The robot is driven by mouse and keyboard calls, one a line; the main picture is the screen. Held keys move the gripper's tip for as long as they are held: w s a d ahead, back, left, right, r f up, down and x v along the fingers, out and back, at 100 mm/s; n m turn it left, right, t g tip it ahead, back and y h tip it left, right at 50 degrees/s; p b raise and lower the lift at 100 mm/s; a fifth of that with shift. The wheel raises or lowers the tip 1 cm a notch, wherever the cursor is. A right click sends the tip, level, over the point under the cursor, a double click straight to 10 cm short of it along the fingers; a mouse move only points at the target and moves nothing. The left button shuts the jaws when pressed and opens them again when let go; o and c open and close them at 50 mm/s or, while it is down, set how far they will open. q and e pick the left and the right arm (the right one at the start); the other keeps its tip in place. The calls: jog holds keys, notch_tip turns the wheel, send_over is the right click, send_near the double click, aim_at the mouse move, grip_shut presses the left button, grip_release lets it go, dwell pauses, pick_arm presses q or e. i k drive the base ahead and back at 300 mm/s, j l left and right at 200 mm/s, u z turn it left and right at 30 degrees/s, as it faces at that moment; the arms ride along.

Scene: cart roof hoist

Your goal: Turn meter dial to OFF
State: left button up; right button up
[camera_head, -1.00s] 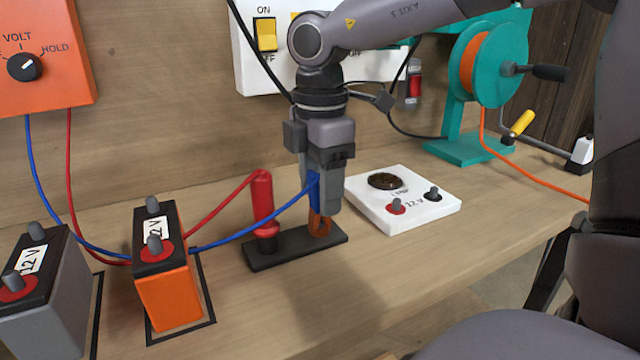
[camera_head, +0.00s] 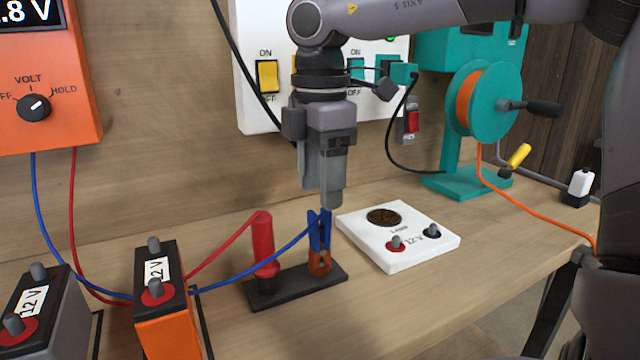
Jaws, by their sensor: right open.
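The orange meter (camera_head: 60,75) is on the wall at the upper left, its screen cut by the top edge and reading ".8 V". Its black dial (camera_head: 35,107) has a white mark, which appears to slant to the upper right, between VOLT and HOLD. OFF is at the dial's left, partly cut off. My right gripper (camera_head: 328,203) is open, pointing down just above the blue clip (camera_head: 320,240), which stands on the black holder (camera_head: 300,288). My left gripper is not in view.
An orange battery (camera_head: 168,330) and a grey battery (camera_head: 45,325) stand at the left front. A white lamp box (camera_head: 440,243) lies right of the holder. A teal winch (camera_head: 490,105) and a white switch panel (camera_head: 250,105) stand behind. Blue and red leads hang below the meter.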

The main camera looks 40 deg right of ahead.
aim_at(33, 107)
jog(key=k, duration=1)
